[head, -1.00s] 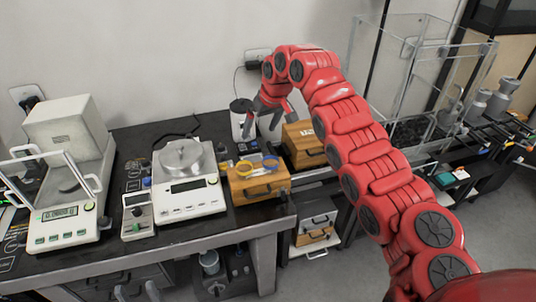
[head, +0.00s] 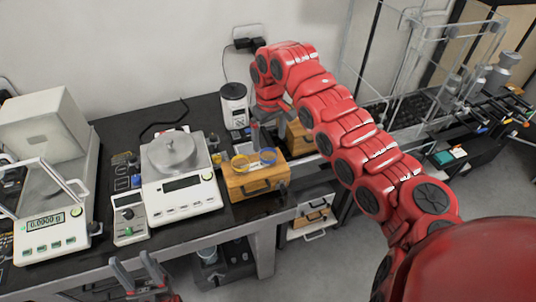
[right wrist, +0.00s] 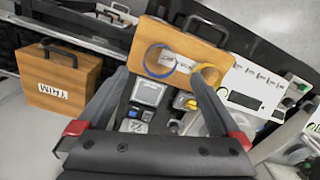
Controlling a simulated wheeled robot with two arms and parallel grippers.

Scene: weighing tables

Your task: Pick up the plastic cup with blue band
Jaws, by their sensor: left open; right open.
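The cup with the blue band (head: 268,157) is see-through, so mostly its blue ring shows. It stands on a wooden box (head: 257,184), right of a similar cup with a yellow band (head: 239,162). In the right wrist view, the blue band (right wrist: 148,62) is ahead between my fingers and the yellow band (right wrist: 205,75) is by the right fingertip. My right gripper (head: 268,133) is open and empty, just behind and above the blue-banded cup. It also shows in the right wrist view (right wrist: 160,76). My left gripper (head: 140,272) is open and empty at the bottom left.
A balance (head: 180,185) stands left of the box, with a larger balance (head: 50,230) further left. A white cylindrical device (head: 233,106) stands behind. Another wooden box (right wrist: 60,82) is partly hidden by my right arm in the head view. The table's front edge is near the box.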

